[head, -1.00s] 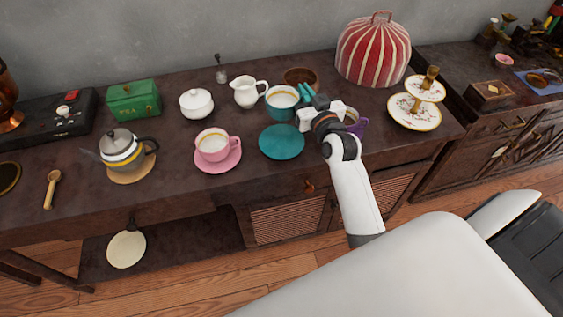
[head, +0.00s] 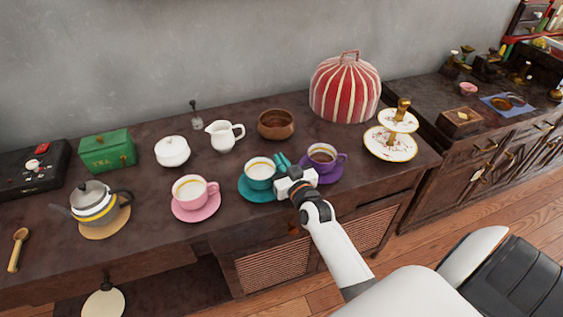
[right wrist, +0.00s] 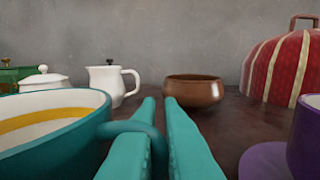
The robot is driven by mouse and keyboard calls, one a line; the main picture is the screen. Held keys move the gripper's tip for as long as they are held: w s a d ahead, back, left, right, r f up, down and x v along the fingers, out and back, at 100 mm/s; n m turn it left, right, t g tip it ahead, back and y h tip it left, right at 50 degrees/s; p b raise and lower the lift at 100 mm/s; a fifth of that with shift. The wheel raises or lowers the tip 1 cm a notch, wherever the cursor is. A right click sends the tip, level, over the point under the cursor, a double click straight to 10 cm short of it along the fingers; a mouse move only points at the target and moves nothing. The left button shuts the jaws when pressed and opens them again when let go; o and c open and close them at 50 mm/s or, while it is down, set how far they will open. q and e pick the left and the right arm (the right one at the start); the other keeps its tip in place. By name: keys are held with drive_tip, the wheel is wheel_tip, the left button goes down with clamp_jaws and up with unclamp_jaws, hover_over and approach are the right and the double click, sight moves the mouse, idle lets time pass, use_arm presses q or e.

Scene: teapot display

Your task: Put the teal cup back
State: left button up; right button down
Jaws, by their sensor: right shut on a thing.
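The teal cup (head: 259,173), white inside with a yellow band, is over the teal saucer (head: 256,193) in the head view. I cannot tell whether it rests on the saucer or is just above it. My right gripper (head: 283,165) has teal fingers and is shut on the cup's handle, at the cup's right side. In the right wrist view the cup (right wrist: 50,130) is at the left, with its handle (right wrist: 135,128) reaching between the fingers (right wrist: 160,135). The cup looks upright. My left gripper is not in view.
A purple cup (head: 322,157) on a purple saucer (head: 333,176) stands close right of my gripper. A pink cup (head: 190,190) on its saucer stands to the left. Behind are a white jug (head: 222,136), a brown bowl (head: 276,125) and a red striped cosy (head: 345,90).

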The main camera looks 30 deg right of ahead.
drive_tip(key=shift+f, duration=0.15)
drive_tip(key=c, duration=1.6)
unclamp_jaws()
drive_tip(key=shift+r, duration=0.2)
drive_tip(key=shift+s+f, duration=0.1)
drive_tip(key=shift+s, duration=0.25)
drive_tip(key=s, duration=0.3)
drive_tip(key=s+a, duration=0.1)
drive_tip(key=s, duration=0.7)
drive_tip(key=shift+s+a, duration=0.1)
drive_tip(key=shift+a, duration=0.3)
